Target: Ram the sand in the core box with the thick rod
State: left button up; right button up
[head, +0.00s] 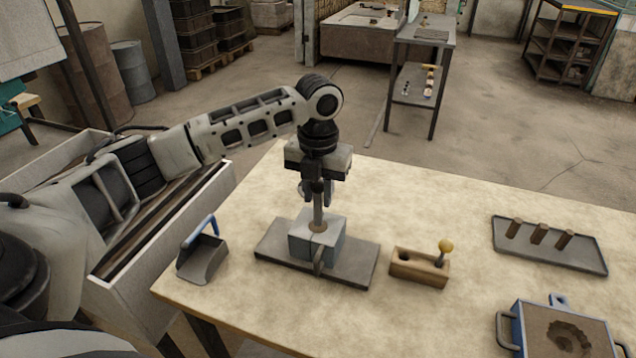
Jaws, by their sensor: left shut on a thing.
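The core box (304,246) is a light grey block standing on a dark flat plate (353,268) near the middle of the table. Sand (318,227) shows as a small tan round patch in its top. My left gripper (318,186) is above the box, pointing down, and is shut on the grey rod (318,213). The rod is upright and its lower end meets the sand; how deep it goes is hidden. My right gripper is out of view.
A scoop (203,258) with a blue handle lies left of the plate. A tray (580,256) holds three brown cylinders. A blue-sided sand box (521,327) is at front right.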

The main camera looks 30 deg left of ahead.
pick_arm(q)
jog(key=shift+f, duration=0.65)
jog(key=shift+r, duration=2.3)
jog(key=shift+f, duration=0.1)
jog(key=shift+f, duration=2.3)
jog(key=shift+r, duration=2.45)
